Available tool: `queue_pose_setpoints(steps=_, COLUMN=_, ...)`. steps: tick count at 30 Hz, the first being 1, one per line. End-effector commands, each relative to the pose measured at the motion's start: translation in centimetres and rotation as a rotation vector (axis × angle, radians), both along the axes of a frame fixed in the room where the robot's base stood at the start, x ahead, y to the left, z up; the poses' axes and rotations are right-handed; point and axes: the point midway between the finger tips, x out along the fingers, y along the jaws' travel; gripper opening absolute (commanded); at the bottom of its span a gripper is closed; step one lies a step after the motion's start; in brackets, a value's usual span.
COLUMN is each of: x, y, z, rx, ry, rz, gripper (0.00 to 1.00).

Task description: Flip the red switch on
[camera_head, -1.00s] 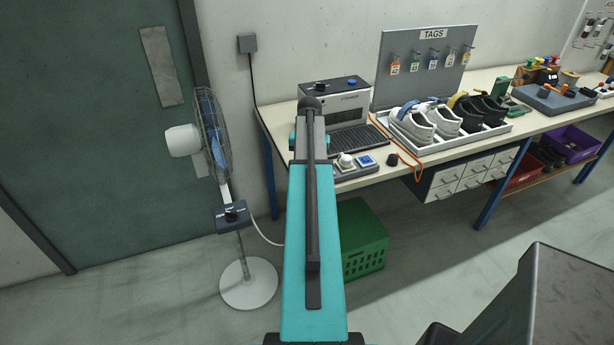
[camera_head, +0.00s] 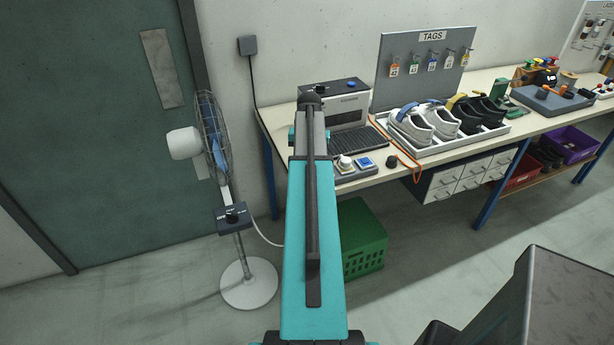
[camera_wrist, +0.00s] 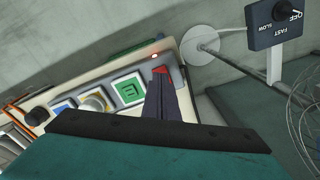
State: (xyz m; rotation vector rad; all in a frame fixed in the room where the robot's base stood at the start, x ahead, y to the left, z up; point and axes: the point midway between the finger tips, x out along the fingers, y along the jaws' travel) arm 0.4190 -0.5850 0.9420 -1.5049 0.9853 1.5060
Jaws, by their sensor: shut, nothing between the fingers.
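The control panel (camera_wrist: 72,92) lies on the bench's near edge, and in the head view its blue button (camera_head: 365,162) and white knob (camera_head: 345,163) show right of my arm. In the wrist view the panel carries a green button (camera_wrist: 130,91). Beside it a bit of red, seemingly the red switch (camera_wrist: 161,70), shows at the tips of my gripper (camera_wrist: 162,77). A small lamp (camera_wrist: 155,56) glows reddish near it. My gripper is shut and empty, its tips over or against the red part. I cannot tell contact or the switch's position. The head view hides my fingers behind my arm.
A standing fan (camera_head: 213,140) with a speed-knob box (camera_head: 234,216) is left of my arm. A green crate (camera_head: 363,240) stands under the bench. A grey machine (camera_head: 347,105) and a shoe tray (camera_head: 470,140) are on the bench. Open floor lies in front.

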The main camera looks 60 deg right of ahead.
Motion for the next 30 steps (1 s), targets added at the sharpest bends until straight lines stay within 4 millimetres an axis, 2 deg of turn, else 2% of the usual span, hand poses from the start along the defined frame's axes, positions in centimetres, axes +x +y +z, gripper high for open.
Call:
queue_pose_setpoints(steps=19, x=0.0, y=0.0, z=3.6, rx=-0.001, ry=0.000, rz=0.000, gripper=0.00)
queue_pose_setpoints(steps=30, x=0.0, y=0.0, z=3.8, rx=-0.001, ry=0.000, rz=0.000, gripper=0.00)
